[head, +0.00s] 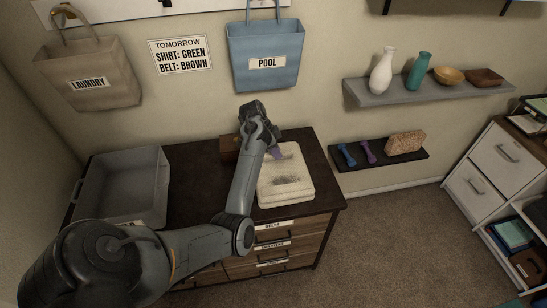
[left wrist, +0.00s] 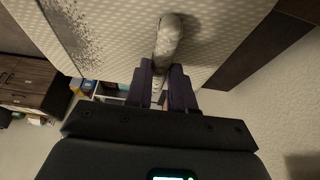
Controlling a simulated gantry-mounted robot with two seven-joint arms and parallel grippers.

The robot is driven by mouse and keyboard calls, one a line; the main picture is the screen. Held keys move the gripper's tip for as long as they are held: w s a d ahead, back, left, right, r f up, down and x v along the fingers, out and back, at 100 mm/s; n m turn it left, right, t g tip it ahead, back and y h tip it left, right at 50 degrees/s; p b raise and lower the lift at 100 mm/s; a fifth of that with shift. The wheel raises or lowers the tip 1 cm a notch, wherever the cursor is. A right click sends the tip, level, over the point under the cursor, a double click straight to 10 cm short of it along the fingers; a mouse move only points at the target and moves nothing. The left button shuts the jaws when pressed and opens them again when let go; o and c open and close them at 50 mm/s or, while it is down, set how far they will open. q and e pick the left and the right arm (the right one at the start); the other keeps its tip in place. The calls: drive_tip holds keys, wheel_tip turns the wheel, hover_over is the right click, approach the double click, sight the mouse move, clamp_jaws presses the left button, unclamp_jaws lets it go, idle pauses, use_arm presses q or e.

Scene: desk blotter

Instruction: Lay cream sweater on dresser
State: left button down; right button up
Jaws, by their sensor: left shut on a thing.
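The cream sweater (head: 300,190) is a folded, flat rectangle with a dark speckled patch in its middle. It lies on the right part of the dark dresser top (head: 200,160), and it also shows in the left wrist view (left wrist: 115,30). My left gripper (head: 275,154) is at the sweater's far edge, fingers pointing down. In the left wrist view my left gripper (left wrist: 162,70) is shut on a bunched fold of the sweater. The arm covers part of the sweater's left side in the head view. My right gripper is not in view.
A grey bin (head: 122,185) stands on the dresser's left. A brown box (head: 229,148) sits behind my arm. Two wall shelves (head: 425,92) hold vases, bowls and dumbbells. Laundry (head: 92,75) and pool (head: 265,55) bags hang above. Labelled drawers (head: 272,246) face front.

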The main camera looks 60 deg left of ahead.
use_arm(q)
drive_tip(key=shift+w+a+f, duration=0.1)
drive_tip(key=shift+a+f, duration=0.35)
drive_tip(key=shift+a, duration=0.35)
drive_tip(key=shift+f, duration=2)
drive_tip(key=c, duration=1)
unclamp_jaws()
drive_tip(key=shift+f, duration=0.15)
